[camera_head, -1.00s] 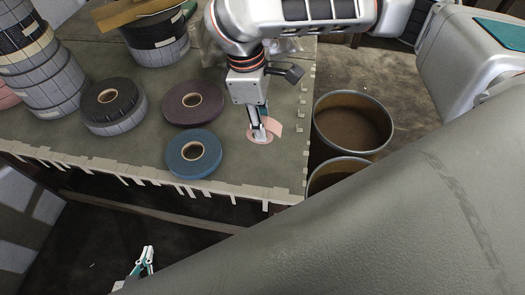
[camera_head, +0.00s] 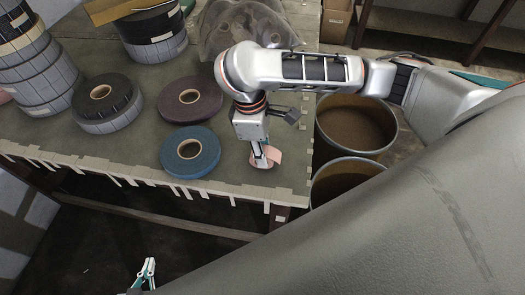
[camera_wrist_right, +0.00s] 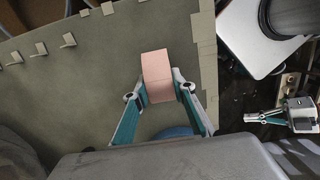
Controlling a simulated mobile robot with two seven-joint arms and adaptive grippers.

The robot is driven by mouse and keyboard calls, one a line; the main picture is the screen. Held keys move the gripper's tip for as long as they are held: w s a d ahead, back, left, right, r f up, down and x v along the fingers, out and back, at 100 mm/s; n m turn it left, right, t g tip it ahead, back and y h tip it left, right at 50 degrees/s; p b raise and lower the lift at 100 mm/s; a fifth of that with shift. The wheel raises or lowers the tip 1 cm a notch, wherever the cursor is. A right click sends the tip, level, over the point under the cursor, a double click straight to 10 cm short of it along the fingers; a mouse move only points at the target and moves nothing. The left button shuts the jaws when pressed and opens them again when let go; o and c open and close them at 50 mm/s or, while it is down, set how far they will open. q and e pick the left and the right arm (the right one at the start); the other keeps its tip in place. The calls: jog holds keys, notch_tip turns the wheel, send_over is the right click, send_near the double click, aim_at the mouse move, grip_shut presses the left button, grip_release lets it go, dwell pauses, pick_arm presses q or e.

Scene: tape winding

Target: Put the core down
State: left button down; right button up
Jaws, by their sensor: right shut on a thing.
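The core is a small pale pink ring (camera_head: 275,155) at the front right corner of the table (camera_head: 235,178). My right gripper (camera_head: 262,160) points down there and is shut on it. In the right wrist view the core (camera_wrist_right: 157,75) sits between the two teal-backed fingertips, its curved outer side showing. I cannot tell whether the core touches the tabletop. My left gripper (camera_head: 147,266) is low in the head view, in front of the table and empty; its finger gap is unclear. It also shows at the right of the wrist view (camera_wrist_right: 265,116).
A blue roll (camera_head: 205,155), a purple roll (camera_head: 210,101) and a black roll (camera_head: 120,95) lie left of my right gripper. Stacked rolls (camera_head: 45,75) stand at the far left. Two round bins (camera_head: 355,122) stand right of the table. Pale tabs line the table edge.

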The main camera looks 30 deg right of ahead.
jog(key=o, duration=1.2)
